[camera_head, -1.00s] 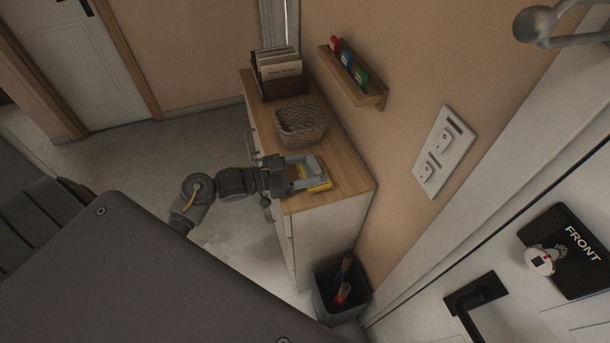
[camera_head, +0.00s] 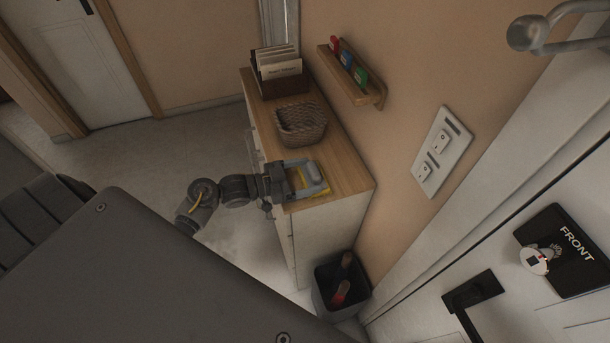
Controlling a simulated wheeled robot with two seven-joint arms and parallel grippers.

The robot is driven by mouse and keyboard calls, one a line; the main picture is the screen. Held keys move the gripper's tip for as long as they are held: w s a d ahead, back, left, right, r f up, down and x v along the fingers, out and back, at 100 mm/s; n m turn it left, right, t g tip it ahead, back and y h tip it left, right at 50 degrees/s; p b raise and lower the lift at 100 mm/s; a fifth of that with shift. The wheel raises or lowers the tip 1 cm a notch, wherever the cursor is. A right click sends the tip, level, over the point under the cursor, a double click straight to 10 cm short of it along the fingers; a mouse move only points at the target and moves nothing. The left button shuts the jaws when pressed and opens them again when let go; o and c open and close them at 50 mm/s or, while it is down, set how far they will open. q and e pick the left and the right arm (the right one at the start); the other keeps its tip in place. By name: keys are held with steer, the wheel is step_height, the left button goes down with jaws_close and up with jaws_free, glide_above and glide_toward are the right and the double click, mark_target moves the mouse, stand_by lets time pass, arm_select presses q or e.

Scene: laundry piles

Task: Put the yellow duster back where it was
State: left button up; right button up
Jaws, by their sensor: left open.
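The yellow duster (camera_head: 323,190) lies on the wooden top of the cabinet (camera_head: 348,180), near its front end. My left gripper (camera_head: 318,178) is open, directly over the duster, and hides much of it; only yellow edges show around the fingers. I cannot tell whether the fingers touch the cloth. My right gripper is not in view.
A wicker basket (camera_head: 301,124) stands behind the duster on the cabinet. A file holder (camera_head: 278,72) stands at the far end. A small wall shelf (camera_head: 352,77) hangs above. A dark bin (camera_head: 335,304) stands on the floor by the cabinet's near end.

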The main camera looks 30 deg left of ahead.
arm_select(q)
steer(key=shift+r, duration=0.1)
steer(key=shift+s+a, duration=0.1)
steer(key=b+v, duration=0.2)
steer(key=v, duration=0.9)
steer(key=shift+s+a+b, duration=0.3)
steer(key=shift+b, duration=0.05)
